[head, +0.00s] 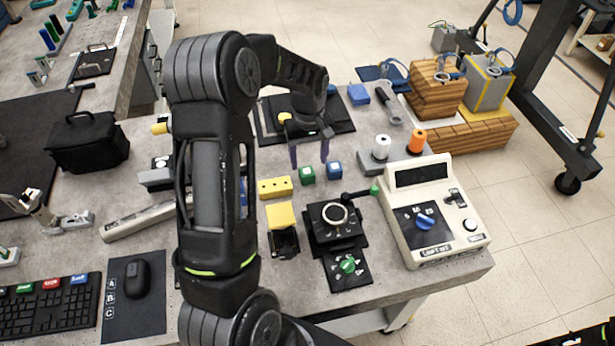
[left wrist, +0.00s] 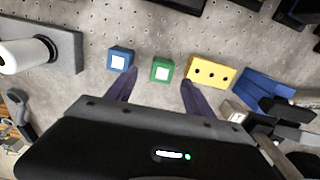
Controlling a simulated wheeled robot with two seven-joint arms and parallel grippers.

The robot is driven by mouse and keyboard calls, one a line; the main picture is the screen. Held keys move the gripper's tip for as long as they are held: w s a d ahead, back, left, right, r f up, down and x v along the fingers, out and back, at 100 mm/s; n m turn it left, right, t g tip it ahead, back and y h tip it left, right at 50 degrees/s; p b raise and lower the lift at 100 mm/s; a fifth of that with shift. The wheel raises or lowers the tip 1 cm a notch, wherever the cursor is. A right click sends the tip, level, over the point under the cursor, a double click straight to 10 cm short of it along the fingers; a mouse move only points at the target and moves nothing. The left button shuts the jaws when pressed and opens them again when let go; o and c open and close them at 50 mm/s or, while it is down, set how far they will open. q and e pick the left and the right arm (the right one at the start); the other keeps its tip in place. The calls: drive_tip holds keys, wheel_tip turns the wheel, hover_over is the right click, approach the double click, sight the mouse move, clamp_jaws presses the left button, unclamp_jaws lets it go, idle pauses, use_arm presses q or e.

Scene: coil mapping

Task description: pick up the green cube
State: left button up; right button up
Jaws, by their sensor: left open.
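The green cube (head: 308,174) with a pale top sits on the grey table between a yellow block and a blue cube. It also shows in the left wrist view (left wrist: 162,70). My left gripper (head: 309,156) is open, with its dark purple fingers pointing down just behind the cube in the head view. In the left wrist view the fingertips (left wrist: 158,78) stand apart, with the green cube ahead between their lines. Nothing is between the fingers that I can see.
A blue cube (head: 335,170) stands close to the right of the green cube, and a yellow block (head: 275,187) with holes close to its left. A black dial unit (head: 335,222) is in front.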

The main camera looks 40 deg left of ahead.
sight(307, 171)
use_arm(q)
drive_tip(key=shift+f, duration=0.35)
drive_tip(key=f+b, duration=0.2)
drive_tip(key=f, duration=0.1)
drive_tip(key=f+b, duration=0.1)
drive_tip(key=f, duration=0.1)
drive_tip(key=shift+s+a+f, duration=0.1)
drive_tip(key=shift+a+f, duration=0.05)
drive_tip(key=shift+a, duration=0.1)
idle(0.3)
clamp_jaws()
idle(0.5)
